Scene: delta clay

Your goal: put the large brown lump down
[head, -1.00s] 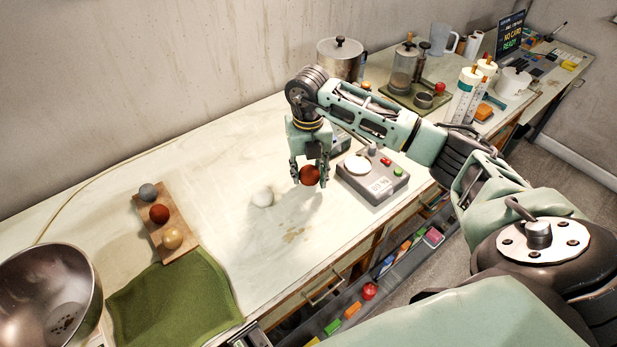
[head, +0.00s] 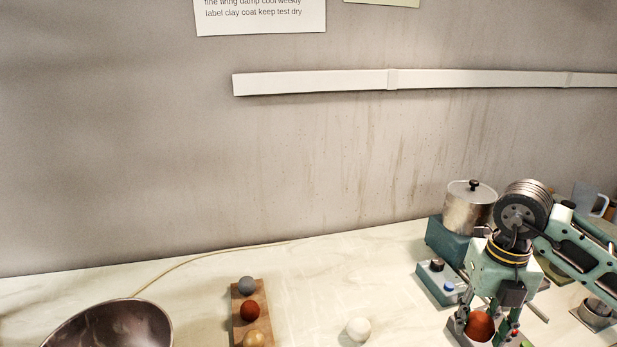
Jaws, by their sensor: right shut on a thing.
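My right gripper (head: 485,325) is shut on a reddish-brown lump (head: 480,326) at the lower right of the head view. The lump is round, and the fingers stand on either side of it. The lower part of the gripper is near the bottom edge of the picture, so I cannot tell whether the lump touches anything below. Another reddish-brown ball (head: 250,310) sits on a wooden board (head: 238,328) between a grey ball (head: 246,285) and a tan ball (head: 254,340). My left gripper is not in view.
A white lump (head: 359,328) lies on the pale worktop (head: 310,285), with clear room around it. A metal bowl (head: 112,325) is at the lower left. A metal pot (head: 469,208) and a blue-grey device (head: 440,281) stand close behind my right gripper.

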